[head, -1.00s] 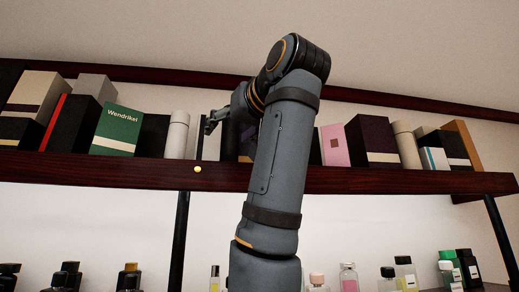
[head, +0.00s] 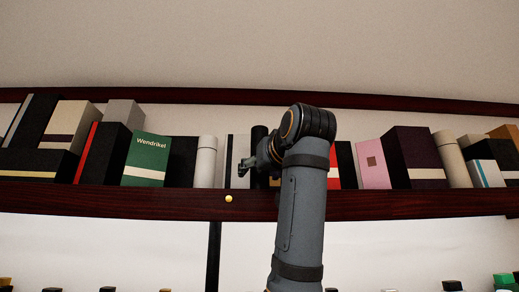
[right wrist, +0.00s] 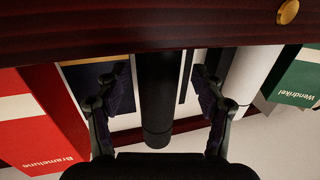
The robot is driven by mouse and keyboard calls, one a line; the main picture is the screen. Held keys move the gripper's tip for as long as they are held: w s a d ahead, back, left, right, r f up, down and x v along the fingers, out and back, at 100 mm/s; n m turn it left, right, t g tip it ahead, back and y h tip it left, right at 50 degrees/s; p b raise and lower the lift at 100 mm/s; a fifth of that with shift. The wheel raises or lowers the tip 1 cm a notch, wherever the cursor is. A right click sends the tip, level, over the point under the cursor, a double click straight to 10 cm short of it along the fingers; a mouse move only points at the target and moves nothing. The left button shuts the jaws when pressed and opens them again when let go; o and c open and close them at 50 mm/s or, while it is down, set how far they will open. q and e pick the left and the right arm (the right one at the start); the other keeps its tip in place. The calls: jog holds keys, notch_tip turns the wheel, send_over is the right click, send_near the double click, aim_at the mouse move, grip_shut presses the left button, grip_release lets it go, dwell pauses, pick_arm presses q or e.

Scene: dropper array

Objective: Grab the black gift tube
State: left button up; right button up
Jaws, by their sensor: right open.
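The black gift tube (head: 259,135) stands upright on the shelf, its top showing just behind and above my right gripper (head: 245,168) in the head view. My right arm hides its lower part there. In the right wrist view, which is upside down, the black tube (right wrist: 157,95) appears in the middle, between the two spread fingers of my right gripper (right wrist: 160,100). The fingers are open, with a gap on each side of the tube. How far the tube is from the fingers in depth is hard to tell. My left gripper is not in view.
A white tube (head: 205,163) and a green Wendrikel box (head: 146,160) stand to the left. A red Bramelune box (right wrist: 38,125) and a pink box (head: 372,165) stand on the other side. The dark red shelf edge (head: 120,199) runs along the front.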

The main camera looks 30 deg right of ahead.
jog(key=shift+w+d+r, duration=0.1)
jog(key=shift+w+r, duration=0.05)
jog(key=shift+w, duration=0.45)
jog(key=shift+w+d+f, duration=0.2)
jog(key=shift+w+f, duration=0.1)
jog(key=shift+s+d, duration=0.1)
jog(key=shift+c, duration=1.3)
jog(key=shift+s+r, duration=0.1)
jog(key=shift+s, duration=0.05)
jog(key=c, duration=0.5)
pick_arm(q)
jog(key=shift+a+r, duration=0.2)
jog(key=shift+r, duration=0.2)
pick_arm(e)
jog(key=c, duration=0.5)
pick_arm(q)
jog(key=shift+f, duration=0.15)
